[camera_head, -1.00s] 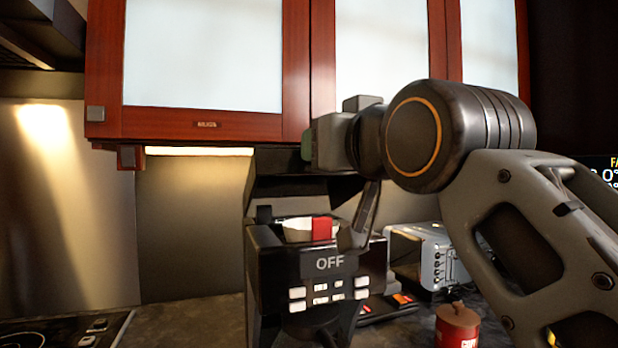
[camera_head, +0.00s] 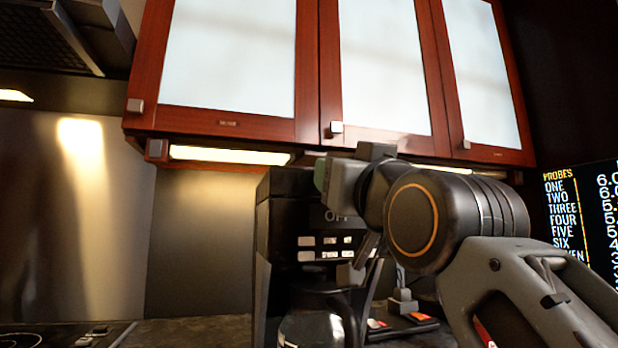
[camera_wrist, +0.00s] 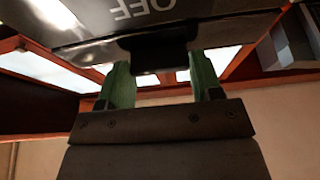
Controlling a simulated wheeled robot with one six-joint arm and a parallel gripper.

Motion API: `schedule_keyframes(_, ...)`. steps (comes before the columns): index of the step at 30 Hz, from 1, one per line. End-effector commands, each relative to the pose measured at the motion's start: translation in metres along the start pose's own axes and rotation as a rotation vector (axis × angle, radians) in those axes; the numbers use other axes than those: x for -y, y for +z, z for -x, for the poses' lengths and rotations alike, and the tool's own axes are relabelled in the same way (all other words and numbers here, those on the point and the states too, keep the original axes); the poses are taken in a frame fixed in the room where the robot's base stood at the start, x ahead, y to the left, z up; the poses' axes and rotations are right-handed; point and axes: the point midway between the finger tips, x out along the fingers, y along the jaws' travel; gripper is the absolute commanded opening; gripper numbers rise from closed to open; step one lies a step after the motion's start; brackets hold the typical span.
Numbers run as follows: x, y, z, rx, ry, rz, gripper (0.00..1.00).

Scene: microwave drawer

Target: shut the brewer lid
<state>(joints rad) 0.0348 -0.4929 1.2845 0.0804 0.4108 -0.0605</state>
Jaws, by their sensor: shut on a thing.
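The black coffee brewer (camera_head: 283,235) stands on the counter, its OFF panel and white buttons facing me in the head view. A glass carafe (camera_head: 312,330) sits below the buttons. My gripper (camera_head: 322,172) is at the brewer's top front, with my wrist covering its right side. In the wrist view my green fingers (camera_wrist: 160,80) sit on both sides of a black tab (camera_wrist: 152,50) beside the OFF panel, and the gripper is shut on this lid tab. The brewer's top opening is not visible, and I cannot tell the lid's exact angle.
Red-framed cabinets (camera_head: 225,125) with white panes hang above and just behind the brewer. A dark display (camera_head: 582,210) is at the right. A cooktop edge (camera_head: 65,335) lies at the lower left. The counter (camera_head: 190,332) left of the brewer is clear.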

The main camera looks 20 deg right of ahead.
Motion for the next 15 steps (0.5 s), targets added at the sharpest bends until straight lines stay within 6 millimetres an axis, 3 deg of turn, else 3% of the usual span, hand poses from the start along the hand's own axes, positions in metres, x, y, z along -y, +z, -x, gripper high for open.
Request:
schedule_keyframes(14, 0.0000, 0.0092, -0.0005, 0.019, 0.000, 0.001, 0.17)
schedule_keyframes(15, 0.0000, 0.0093, -0.0005, 0.019, 0.000, 0.001, 0.62)
